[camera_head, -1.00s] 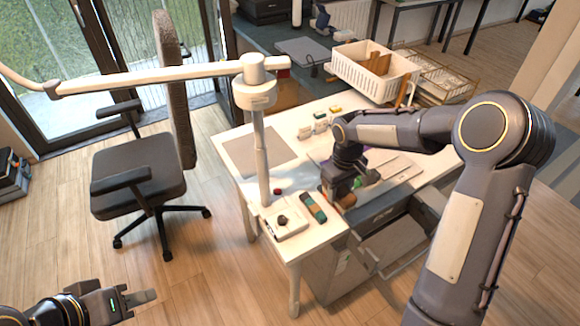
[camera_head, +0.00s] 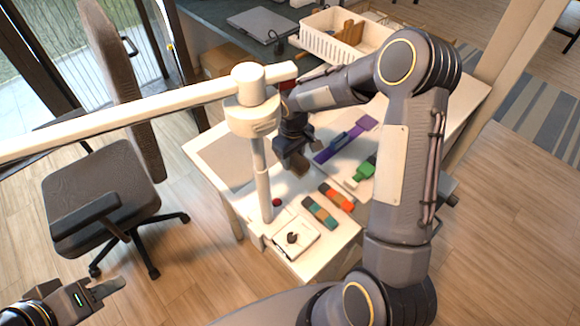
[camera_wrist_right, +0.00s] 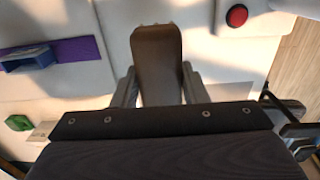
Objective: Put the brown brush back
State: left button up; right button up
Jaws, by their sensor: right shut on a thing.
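The brown brush (camera_wrist_right: 157,62) sits between the two fingers of my right gripper (camera_wrist_right: 158,88) in the right wrist view, its broad brown end pointing away from the wrist. The gripper is shut on it. In the head view my right gripper (camera_head: 298,166) is above the white table, just right of the lamp post, with a small brown part showing below it. Whether the brush touches the table is unclear. My left gripper (camera_head: 106,290) is at the lower left, away from the table; its finger gap is not clear.
A white lamp post (camera_head: 262,180) stands close to my right gripper. A red button (camera_head: 276,202), a white box with a black knob (camera_head: 282,246), an orange strip (camera_head: 342,201), a green block (camera_head: 363,169) and a purple strip (camera_head: 362,123) lie around. A white basket (camera_head: 316,44) is behind.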

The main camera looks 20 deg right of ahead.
aim_at(293, 169)
jog(key=shift+f+p, duration=0.3)
jog(key=shift+f, duration=2.4)
jog(key=shift+f, duration=0.25)
jog(key=o, duration=1)
jog(key=shift+r, duration=0.1)
jog(key=shift+c, duration=0.2)
